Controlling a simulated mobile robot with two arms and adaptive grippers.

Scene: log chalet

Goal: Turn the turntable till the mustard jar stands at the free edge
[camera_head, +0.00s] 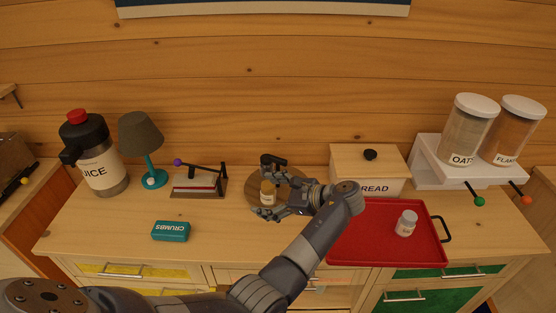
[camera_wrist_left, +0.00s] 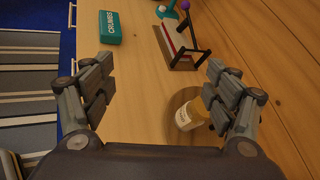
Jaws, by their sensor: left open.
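A small jar with a yellow-amber lid and a white label (camera_head: 267,192), which looks like the mustard jar, stands upright on a round wooden turntable (camera_head: 252,190). Its label is too small to read. My left gripper (camera_head: 268,188) is open, with its fingers spread on either side of the jar in the head view. In the left wrist view the jar (camera_wrist_left: 188,116) shows near the right finger of the open gripper (camera_wrist_left: 163,80), and I see no clear contact. My gripper hides the turntable's right part and anything standing there. My right gripper is not in view.
A lever press (camera_head: 198,184), lamp (camera_head: 143,140) and juice jug (camera_head: 97,160) stand left. A teal crumbs box (camera_head: 170,231) lies in front. At right are a bread box (camera_head: 365,165), a red tray (camera_head: 375,245) with a white jar (camera_head: 406,223), and cereal dispensers (camera_head: 468,130).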

